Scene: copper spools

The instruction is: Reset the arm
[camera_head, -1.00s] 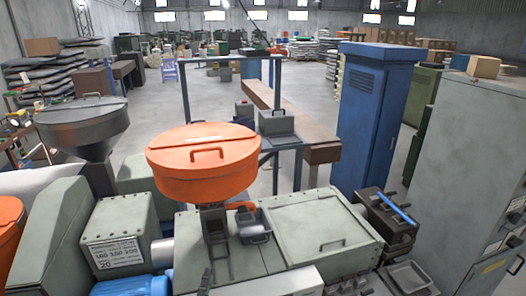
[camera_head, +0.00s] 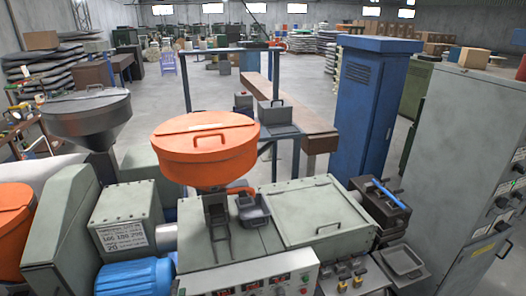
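Only a small dark tip, which looks like part of my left gripper (camera_head: 176,287), shows at the bottom edge, left of the front control panel (camera_head: 250,284). It is too small to show whether the fingers are open or shut, and I see nothing held in it. The rest of my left arm is out of the picture. My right gripper and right arm are not in view.
A grey-green machine (camera_head: 265,240) with an orange lidded hopper (camera_head: 205,150) fills the middle. A blue motor (camera_head: 136,278) lies at lower left. A blue cabinet (camera_head: 366,120) and a grey cabinet (camera_head: 465,180) stand on the right. Open floor lies behind.

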